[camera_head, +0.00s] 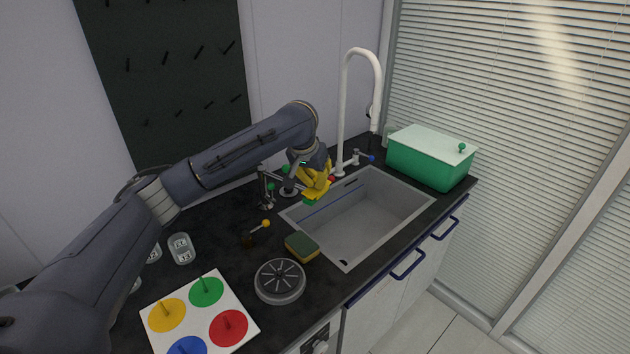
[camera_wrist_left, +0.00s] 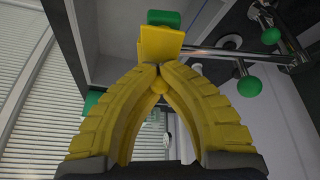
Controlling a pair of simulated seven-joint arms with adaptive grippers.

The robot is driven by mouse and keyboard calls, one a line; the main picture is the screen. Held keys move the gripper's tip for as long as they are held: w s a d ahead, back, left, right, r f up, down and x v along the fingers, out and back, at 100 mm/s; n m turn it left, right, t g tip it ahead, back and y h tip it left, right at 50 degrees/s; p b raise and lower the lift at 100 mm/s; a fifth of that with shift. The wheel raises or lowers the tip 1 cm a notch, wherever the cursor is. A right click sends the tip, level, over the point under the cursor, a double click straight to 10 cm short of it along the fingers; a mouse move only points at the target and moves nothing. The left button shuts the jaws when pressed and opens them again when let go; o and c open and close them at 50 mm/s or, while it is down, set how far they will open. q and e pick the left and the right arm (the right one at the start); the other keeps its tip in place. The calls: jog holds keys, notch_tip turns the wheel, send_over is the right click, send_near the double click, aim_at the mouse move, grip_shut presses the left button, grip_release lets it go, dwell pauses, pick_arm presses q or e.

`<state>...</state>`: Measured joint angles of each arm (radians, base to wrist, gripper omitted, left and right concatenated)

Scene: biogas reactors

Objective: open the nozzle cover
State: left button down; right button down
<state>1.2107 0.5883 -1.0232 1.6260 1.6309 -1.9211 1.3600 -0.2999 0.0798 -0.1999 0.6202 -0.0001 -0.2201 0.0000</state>
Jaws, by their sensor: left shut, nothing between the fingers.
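My left gripper (camera_head: 314,180) is over the sink's left back rim, its yellow fingers shut with nothing between them. In the left wrist view, the fingertips (camera_wrist_left: 158,70) meet just in front of a flat yellow piece (camera_wrist_left: 162,44), which seems to be the nozzle cover; I cannot tell whether they touch it. In the head view the green part (camera_head: 310,202) shows below the fingers. A metal fixture with green knobs (camera_head: 270,187) stands beside it. My right gripper is not in view.
The sink (camera_head: 365,215) has a tall white faucet (camera_head: 343,110) behind it. A green box with a pale lid (camera_head: 425,162) stands to the right. A sponge (camera_head: 301,246), a round grey disc (camera_head: 280,281) and a board with coloured discs (camera_head: 245,311) are in front.

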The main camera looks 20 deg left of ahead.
pick_arm(q)
jog(key=y, duration=0.1)
jog(key=d+t+y, duration=0.1)
jog(key=y, duration=0.1)
jog(key=d+r+m+t+y, duration=0.1)
jog(key=shift+s+d+y, duration=0.1)
jog(key=shift+s+y, duration=0.15)
jog(key=shift+y, duration=0.15)
jog(key=shift+s+d+f+m+t+y, duration=0.3)
jog(key=shift+d+m+t+y, duration=0.45)
jog(key=shift+y, duration=0.7)
jog(key=shift+s+d+f+m+t+y, duration=0.1)
jog(key=shift+d+f+m+t+y, duration=0.35)
jog(key=shift+t+y, duration=0.8)
jog(key=shift+s+d+f+m+t+y, duration=0.2)
jog(key=shift+d+f+m+t+y, duration=0.25)
jog(key=shift+y, duration=1.25)
jog(key=shift+d, duration=0.1)
jog(key=c, duration=1.3)
grip_release()
jog(key=shift+s, duration=0.1)
